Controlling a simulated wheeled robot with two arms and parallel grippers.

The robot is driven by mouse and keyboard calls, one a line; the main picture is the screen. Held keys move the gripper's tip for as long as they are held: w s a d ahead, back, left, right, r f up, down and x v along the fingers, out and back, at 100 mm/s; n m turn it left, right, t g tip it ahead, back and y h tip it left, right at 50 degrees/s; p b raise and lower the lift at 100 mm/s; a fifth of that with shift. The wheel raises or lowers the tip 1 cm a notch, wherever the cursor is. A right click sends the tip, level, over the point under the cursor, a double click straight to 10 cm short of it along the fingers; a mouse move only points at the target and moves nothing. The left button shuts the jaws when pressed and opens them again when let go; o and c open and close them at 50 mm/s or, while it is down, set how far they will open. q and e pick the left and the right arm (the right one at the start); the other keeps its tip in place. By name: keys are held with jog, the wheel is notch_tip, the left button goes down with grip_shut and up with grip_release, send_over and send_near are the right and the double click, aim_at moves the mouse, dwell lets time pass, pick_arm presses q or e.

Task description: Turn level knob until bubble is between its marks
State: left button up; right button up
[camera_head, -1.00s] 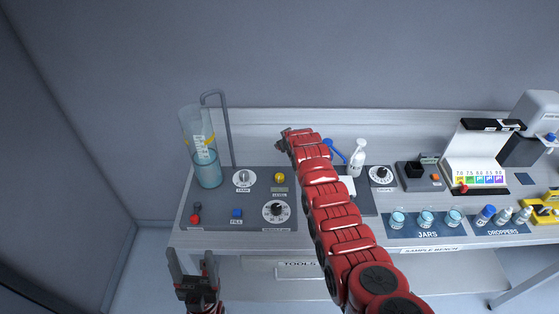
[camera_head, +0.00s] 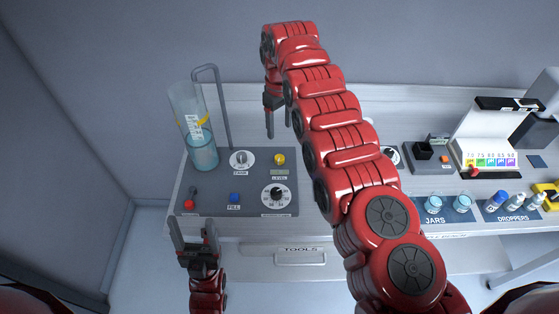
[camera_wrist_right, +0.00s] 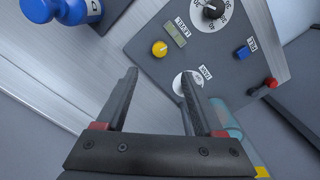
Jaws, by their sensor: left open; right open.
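The yellow level knob (camera_head: 279,159) stands on the grey control panel, just above the LEVEL label and a small greenish bubble vial (camera_head: 280,172). The bubble is too small to make out. In the right wrist view the knob (camera_wrist_right: 159,47) and the vial (camera_wrist_right: 175,33) lie beyond the fingertips, clear of them. My right gripper (camera_head: 278,132) is open and empty, pointing down above and behind the knob; it also shows in the right wrist view (camera_wrist_right: 160,90). My left gripper (camera_head: 192,232) is open and empty, in front of the bench's front edge.
The panel (camera_head: 235,208) also carries a tank knob (camera_head: 241,160), a black-and-white dial (camera_head: 276,195), a blue FILL button (camera_head: 235,197) and a red lever (camera_head: 189,203). A clear tank (camera_head: 203,155) with a bent pipe (camera_head: 222,110) stands at left. Jars (camera_head: 433,204) and droppers stand right.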

jog(key=b, duration=0.6)
send_over(279, 157)
notch_tip(279, 157, down, 8)
jog(key=shift+s+d, duration=0.1)
jog(key=shift+s, duration=0.05)
jog(key=shift+f+p, duration=0.8)
jog(key=shift+p, duration=0.15)
notch_tip(279, 157, down, 3)
jog(key=shift+r+b, duration=0.1)
jog(key=shift+b, duration=0.25)
jog(key=shift+f, duration=0.35)
grip_shut()
